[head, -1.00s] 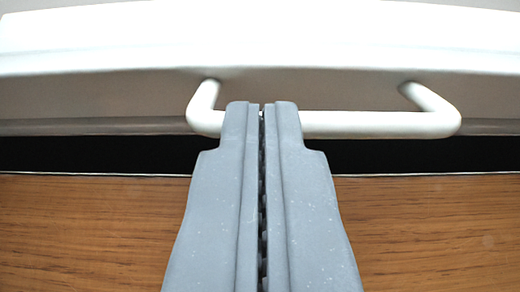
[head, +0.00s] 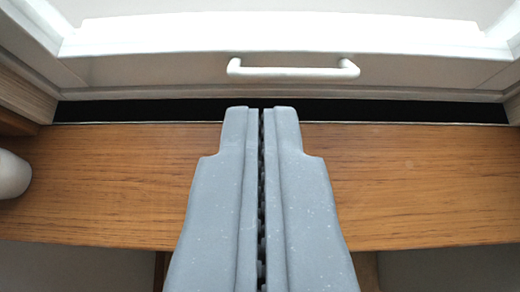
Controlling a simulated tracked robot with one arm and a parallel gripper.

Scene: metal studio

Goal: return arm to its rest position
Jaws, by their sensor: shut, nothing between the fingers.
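My gripper (head: 262,110) is in the lower middle of the head view. Its two grey fingers are shut together with nothing between them. The fingertips appear just below a white bar handle (head: 293,72) in the picture, and a gap shows between them and the handle. The handle is fixed to a white front panel (head: 165,70) that spans the view.
A brown wooden surface (head: 110,180) lies below the panel, with a dark gap (head: 150,110) between them. A white rounded object (head: 12,174) stands at the left edge. Pale wooden side walls (head: 25,92) border the panel.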

